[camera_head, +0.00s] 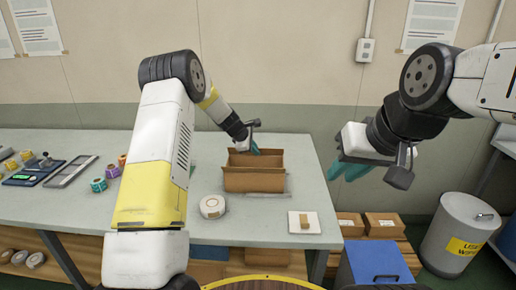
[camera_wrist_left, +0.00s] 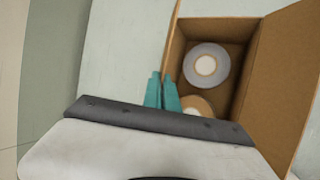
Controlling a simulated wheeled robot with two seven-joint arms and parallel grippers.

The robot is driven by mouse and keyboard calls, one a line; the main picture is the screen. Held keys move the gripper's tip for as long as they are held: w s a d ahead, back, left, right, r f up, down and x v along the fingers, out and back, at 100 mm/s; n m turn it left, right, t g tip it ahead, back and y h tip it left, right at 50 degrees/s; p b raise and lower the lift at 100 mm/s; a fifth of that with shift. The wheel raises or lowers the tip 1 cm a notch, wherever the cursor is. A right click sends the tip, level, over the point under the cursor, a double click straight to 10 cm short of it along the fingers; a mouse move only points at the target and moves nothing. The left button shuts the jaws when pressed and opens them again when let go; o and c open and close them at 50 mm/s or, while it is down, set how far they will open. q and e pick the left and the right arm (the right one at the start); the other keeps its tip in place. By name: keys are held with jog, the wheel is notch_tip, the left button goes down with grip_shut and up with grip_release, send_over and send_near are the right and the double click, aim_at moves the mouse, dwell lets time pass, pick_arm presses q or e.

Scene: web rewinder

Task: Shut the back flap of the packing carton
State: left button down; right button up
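The packing carton (camera_head: 254,183) stands open on the table in the head view. A brown panel rises at its back, which looks like the back flap (camera_head: 262,158). In the left wrist view the open carton (camera_wrist_left: 243,95) holds a grey tape roll (camera_wrist_left: 206,65) and a tan roll (camera_wrist_left: 197,104), partly hidden. A wide flap (camera_wrist_left: 285,75) leans outward on the right there. My left gripper (camera_head: 254,150) is at the carton's back edge, its teal fingers (camera_wrist_left: 163,92) close together with nothing seen between them; contact is unclear. My right gripper (camera_head: 350,170) hangs right of the table, away from the carton.
A white tape roll (camera_head: 212,206) and a white pad with a small brown block (camera_head: 304,222) lie in front of the carton. Coloured rolls (camera_head: 105,178) and trays lie at the left. A grey bin (camera_head: 460,235) and a blue-lidded box (camera_head: 375,262) stand at the right.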

pick_arm(q)
jog(key=shift+f, duration=0.1)
jog(key=shift+s+f+t, duration=0.6)
jog(key=shift+f+t, duration=0.15)
jog(key=shift+t, duration=0.15)
jog(key=shift+s+m, duration=0.1)
jog(key=shift+m, duration=0.2)
jog(key=shift+r+t, duration=0.2)
jog(key=shift+t, duration=0.1)
jog(key=c, duration=1.6)
grip_release()
jog(key=shift+c, duration=0.2)
jog(key=shift+r, duration=0.15)
jog(key=shift+w, duration=0.2)
